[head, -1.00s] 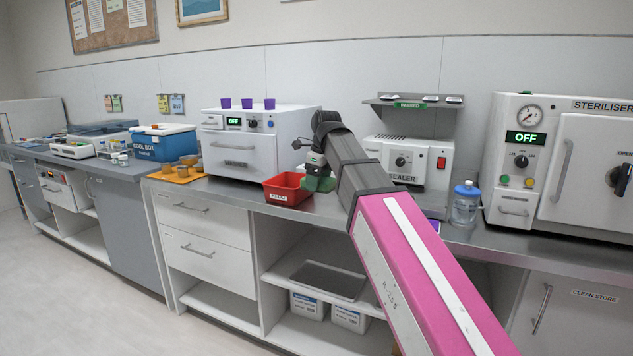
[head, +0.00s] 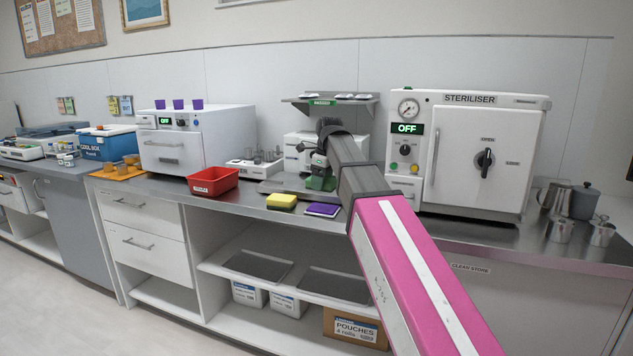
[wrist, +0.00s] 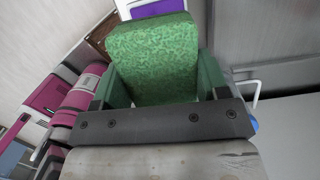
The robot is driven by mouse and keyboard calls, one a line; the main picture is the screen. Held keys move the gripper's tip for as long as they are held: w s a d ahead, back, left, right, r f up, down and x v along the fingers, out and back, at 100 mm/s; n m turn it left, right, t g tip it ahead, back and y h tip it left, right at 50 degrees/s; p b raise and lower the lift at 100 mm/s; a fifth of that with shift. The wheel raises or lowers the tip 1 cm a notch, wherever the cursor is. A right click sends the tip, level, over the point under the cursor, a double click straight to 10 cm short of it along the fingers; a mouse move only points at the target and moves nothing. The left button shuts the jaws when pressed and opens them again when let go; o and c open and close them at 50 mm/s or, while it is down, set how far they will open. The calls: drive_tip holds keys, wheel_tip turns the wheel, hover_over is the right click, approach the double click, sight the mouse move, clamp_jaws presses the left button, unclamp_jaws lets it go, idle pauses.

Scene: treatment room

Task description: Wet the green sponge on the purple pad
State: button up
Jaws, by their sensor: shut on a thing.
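The green sponge (wrist: 153,62) is between the two fingers of my gripper (wrist: 163,85) in the wrist view, and the gripper is shut on it. In the head view the sponge (head: 320,183) shows as a small green patch below my gripper, partly hidden by the arm. The purple pad (head: 323,210) lies on the steel counter near its front edge, just below the gripper in the picture. A strip of purple with a white border (wrist: 158,8) shows beyond the sponge at the top of the wrist view. The sponge looks apart from the pad.
A yellow sponge (head: 281,202) lies left of the purple pad. A red tray (head: 213,182) stands further left. The steriliser (head: 466,155) stands to the right, with metal jugs (head: 572,202) beyond it. The sealer (head: 300,147) is behind my gripper.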

sight(322, 207)
drive_tip(key=shift+d+f, duration=0.15)
drive_tip(key=shift+d, duration=0.1)
drive_tip(key=shift+f, duration=2.85)
drive_tip(key=shift+f, duration=0.6)
drive_tip(key=shift+r, duration=3.55)
